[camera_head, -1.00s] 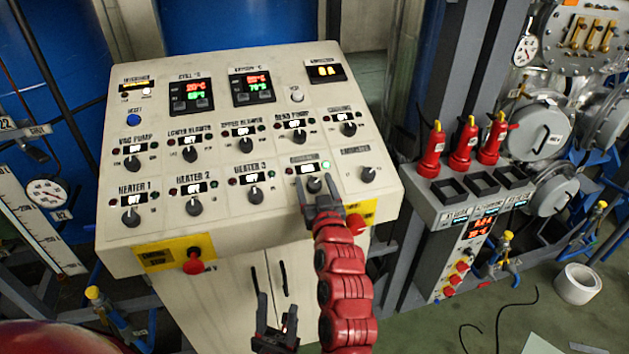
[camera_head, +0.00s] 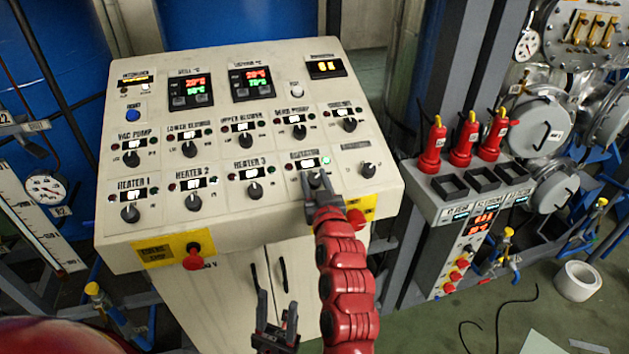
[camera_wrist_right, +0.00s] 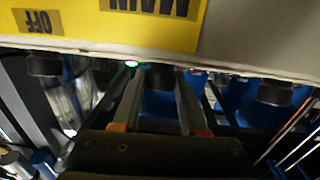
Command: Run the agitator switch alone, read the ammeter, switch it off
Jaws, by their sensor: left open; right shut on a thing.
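The agitator switch (camera_head: 316,179) is a dark knob in the lower row of the sloped cream panel, right of the heater 3 knob. Its small display (camera_head: 308,164) is too blurred to read; its green lamp (camera_head: 326,161) is lit. My right gripper (camera_head: 318,190) is shut on this knob and partly hides it. In the right wrist view the two fingers of that gripper (camera_wrist_right: 160,80) stand on either side of the knob. The ammeter display (camera_head: 325,67), top right, glows yellow; I cannot read its digits surely. My left gripper (camera_head: 276,322) is open and empty, low before the cabinet doors.
Other knobs sit close by, such as heater 3 (camera_head: 254,190) and the one at the far right (camera_head: 367,169). Red emergency button (camera_head: 194,257) juts from the panel front; another is partly behind my right arm. Red-handled tools (camera_head: 461,140) stand in a rack at right.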

